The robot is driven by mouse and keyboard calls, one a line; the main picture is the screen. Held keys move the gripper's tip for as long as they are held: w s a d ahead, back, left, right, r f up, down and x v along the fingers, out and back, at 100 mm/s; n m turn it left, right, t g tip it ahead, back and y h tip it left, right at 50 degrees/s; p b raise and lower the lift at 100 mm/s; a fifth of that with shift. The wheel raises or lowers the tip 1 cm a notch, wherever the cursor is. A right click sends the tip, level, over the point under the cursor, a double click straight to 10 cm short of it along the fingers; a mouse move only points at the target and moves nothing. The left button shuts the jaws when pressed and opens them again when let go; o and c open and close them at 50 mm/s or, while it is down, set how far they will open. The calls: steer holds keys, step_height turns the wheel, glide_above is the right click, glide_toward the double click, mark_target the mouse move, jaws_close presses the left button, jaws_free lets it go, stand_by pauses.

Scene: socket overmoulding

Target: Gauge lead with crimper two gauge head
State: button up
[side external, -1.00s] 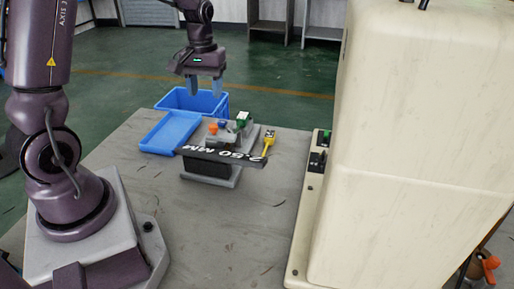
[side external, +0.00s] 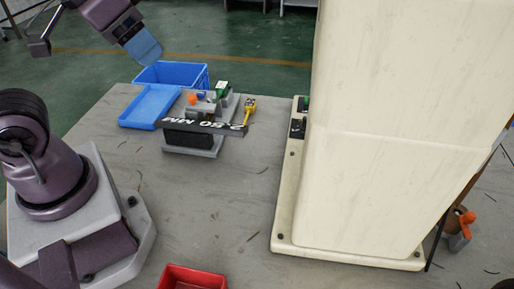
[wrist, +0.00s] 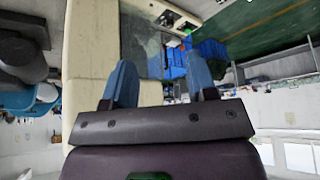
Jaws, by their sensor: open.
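My gripper (side external: 146,50) is raised and tilted at the upper left in the side view, above and behind the blue containers. Its blue fingers stand apart and empty in the wrist view (wrist: 163,88). A gauge fixture (side external: 192,152) with a dark plate marked "2.50 MM" (side external: 205,127) stands on the table. A large cream machine (side external: 385,130) stands at the right. I cannot pick out a lead or tell which part is crimper two.
A flat blue tray (side external: 150,106) lies left of the fixture, with a blue crate (side external: 170,75) behind it. A red container (side external: 190,278) is at the front edge of the picture. The grey table (side external: 235,210) between fixture, machine and my base is clear.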

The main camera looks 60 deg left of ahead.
stand_by(0.5)
steer(key=n+g, duration=0.6)
steer(key=n, duration=0.6)
glide_toward(192, 95)
step_height(192, 95, down, 10)
steer(key=shift+s+f, duration=0.15)
steer(key=shift+f, duration=0.1)
steer(key=shift+c, duration=0.2)
jaws_close()
steer(key=shift+s+a, duration=1.75)
steer(key=shift+a, duration=0.05)
